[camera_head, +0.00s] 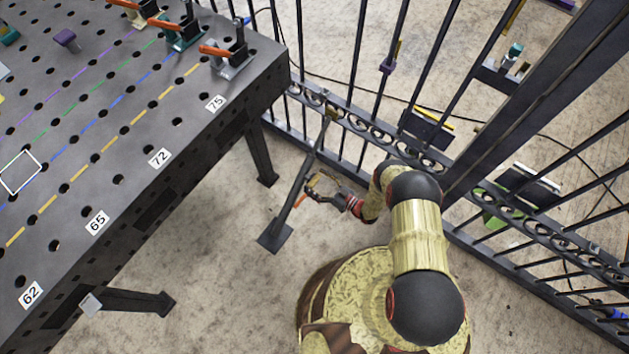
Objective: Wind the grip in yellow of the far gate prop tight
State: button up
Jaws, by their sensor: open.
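A dark slanted gate prop (292,208) runs from a flat foot plate on the floor up to the gate's lower rail. A small yellow-orange part near the fingers is too small to identify.
The black barred gate (369,110) with scrollwork stands behind and right of my arm. A dark perforated table (130,190) with orange-handled clamps (226,52) fills the left; its leg (261,155) stands near the prop. Concrete floor (225,265) is clear between table and prop.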

jog(key=shift+w+a, duration=0.25)
jog(key=shift+a, duration=0.1)
jog(key=shift+c, duration=0.3)
jog(key=c, duration=1.1)
jog(key=shift+c, duration=0.2)
